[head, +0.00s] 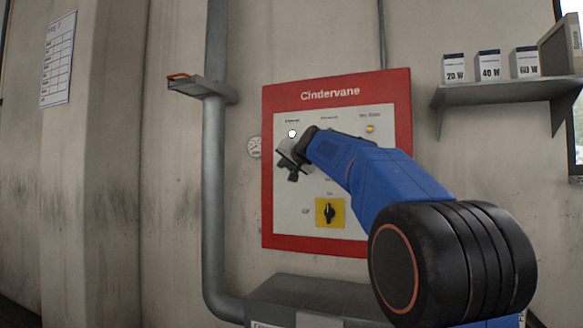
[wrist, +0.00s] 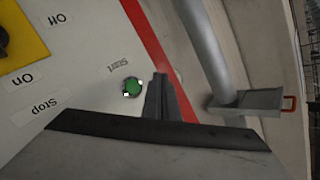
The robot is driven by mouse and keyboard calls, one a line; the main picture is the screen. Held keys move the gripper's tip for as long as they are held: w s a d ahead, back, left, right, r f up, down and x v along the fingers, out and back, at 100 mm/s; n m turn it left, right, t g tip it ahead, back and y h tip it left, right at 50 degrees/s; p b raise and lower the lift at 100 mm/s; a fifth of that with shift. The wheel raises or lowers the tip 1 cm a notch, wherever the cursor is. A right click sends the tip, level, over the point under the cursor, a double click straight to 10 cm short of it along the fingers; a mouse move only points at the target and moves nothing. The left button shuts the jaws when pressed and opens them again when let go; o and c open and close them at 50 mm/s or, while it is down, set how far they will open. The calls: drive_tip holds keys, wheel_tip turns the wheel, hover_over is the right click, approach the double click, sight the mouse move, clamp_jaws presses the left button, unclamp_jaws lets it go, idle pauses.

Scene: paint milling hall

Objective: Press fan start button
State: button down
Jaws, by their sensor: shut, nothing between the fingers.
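The control panel (head: 386,215), white with a red border and headed Cindervane, is on the wall in front of me. The green start button (wrist: 133,87) shows in the wrist view, with a Start label (wrist: 118,66) beside it. My gripper (head: 283,161) is at the left part of the panel, below a white lamp. It is shut and empty. In the wrist view its fingertips (wrist: 160,76) appear just to the right of the button; whether they touch the panel I cannot tell. In the head view the button is hidden by my gripper.
A yellow rotary switch (head: 330,212) sits low on the panel. A white lamp (head: 292,133) and an amber lamp (head: 369,129) are along its top. A shelf (head: 500,93) with boxes is right.

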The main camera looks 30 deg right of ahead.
drive_tip(key=w+d, duration=0.4)
drive_tip(key=d, duration=0.1)
idle(0.3)
drive_tip(key=shift+w+d, duration=0.1)
drive_tip(key=shift+d, duration=0.1)
idle(1.8)
drive_tip(key=shift+w+d, duration=0.2)
drive_tip(key=shift+w+d, duration=0.25)
drive_tip(key=shift+d, duration=0.1)
idle(1.0)
drive_tip(key=shift+s+a, duration=0.1)
idle(0.3)
drive_tip(key=shift+s+a, duration=0.45)
drive_tip(key=shift+a, duration=0.1)
drive_tip(key=shift+a, duration=0.1)
drive_tip(key=shift+s+a, duration=0.75)
drive_tip(key=shift+a, duration=0.2)
drive_tip(key=shift+s+a, duration=0.75)
drive_tip(key=shift+a, duration=0.2)
